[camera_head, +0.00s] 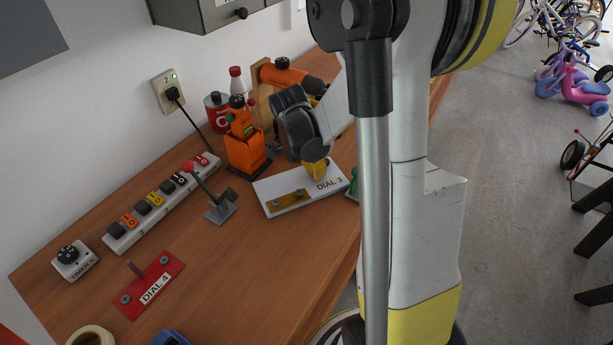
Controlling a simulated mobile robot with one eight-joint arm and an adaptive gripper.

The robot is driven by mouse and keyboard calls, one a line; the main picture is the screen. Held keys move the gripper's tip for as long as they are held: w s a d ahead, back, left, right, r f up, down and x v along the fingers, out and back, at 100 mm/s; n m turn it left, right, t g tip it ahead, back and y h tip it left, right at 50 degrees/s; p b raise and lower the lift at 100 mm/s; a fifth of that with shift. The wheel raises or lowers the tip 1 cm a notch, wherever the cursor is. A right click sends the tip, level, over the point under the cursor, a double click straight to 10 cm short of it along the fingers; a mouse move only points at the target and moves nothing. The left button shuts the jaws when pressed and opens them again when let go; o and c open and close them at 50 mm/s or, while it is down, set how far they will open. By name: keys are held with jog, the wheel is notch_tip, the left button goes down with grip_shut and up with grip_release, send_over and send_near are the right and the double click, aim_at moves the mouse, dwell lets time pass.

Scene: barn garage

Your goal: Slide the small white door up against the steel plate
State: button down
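A white board (283,199) marked "DIAL 3" lies on the workbench, with a brass strip bearing two bolts on it. I see no part that is clearly a small door; this board is the nearest white flat piece. A small grey metal plate (221,214) with a red-knobbed lever stands to its left, apart from it; I cannot tell whether it is the steel plate. My gripper (316,156) is dark and low over the board's far edge, beside a yellow piece (318,170). Its fingers are mostly hidden, so its opening and any contact are unclear.
An orange holder (245,150) stands close left of my gripper. A power strip (162,203), a red "DIAL 4" plate (150,285), a timer box (74,261) and a tape roll (91,336) lie on the wooden bench (250,270). Bare bench lies in front of the board. My arm hides the right side.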

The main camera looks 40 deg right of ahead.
jog(key=shift+d, duration=0.25)
jog(key=d, duration=1.5)
jog(key=shift+s+d+b, duration=0.3)
jog(key=shift+s, duration=0.1)
jog(key=v, duration=1.2)
